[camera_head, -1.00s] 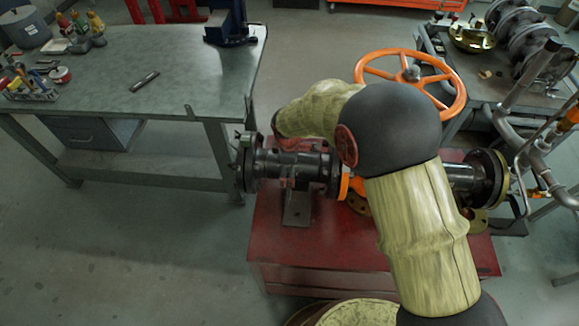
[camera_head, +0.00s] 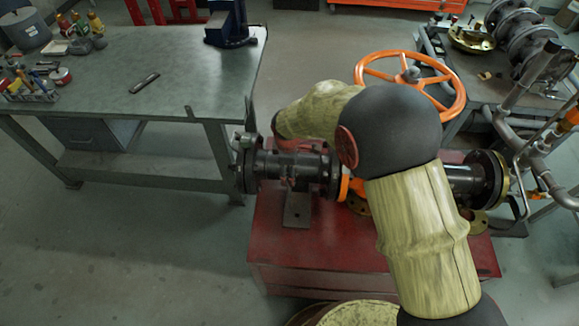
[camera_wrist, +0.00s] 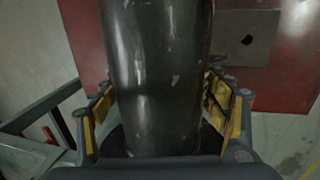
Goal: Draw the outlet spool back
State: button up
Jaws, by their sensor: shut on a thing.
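The outlet spool (camera_head: 288,166) is a dark, glossy black pipe with a round flange at each end. It lies level on the left of the valve in the head view. In the wrist view the spool (camera_wrist: 158,75) runs up the middle between my fingers. My gripper (camera_wrist: 162,108) is shut on the spool, with yellow-lined fingers on both sides of it. In the head view my arm hides the gripper and the middle of the valve. The valve's orange handwheel (camera_head: 410,82) stands behind my arm. Orange valve body (camera_head: 352,187) shows beside the spool's right flange.
A red cabinet (camera_head: 350,262) stands below the spool, with a grey support (camera_head: 297,208) under the pipe. A workbench (camera_head: 130,95) with tools is on the left. Black piping (camera_head: 468,182) continues right of my arm. Floor on the left front is clear.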

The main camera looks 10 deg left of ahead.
jog(key=c, duration=0.4)
jog(key=shift+a+r+p, duration=0.15)
jog(key=shift+a+p, duration=0.05)
jog(key=shift+p, duration=0.4)
jog(key=shift+a, duration=0.25)
jog(key=o, duration=1.7)
jog(key=r, duration=0.3)
jog(key=s+r, duration=0.1)
jog(key=r, duration=0.3)
jog(key=s+r, duration=0.1)
jog(key=r, duration=0.3)
jog(key=shift+s+d+r, duration=0.1)
jog(key=shift+s+r, duration=0.1)
jog(key=shift+r, duration=0.05)
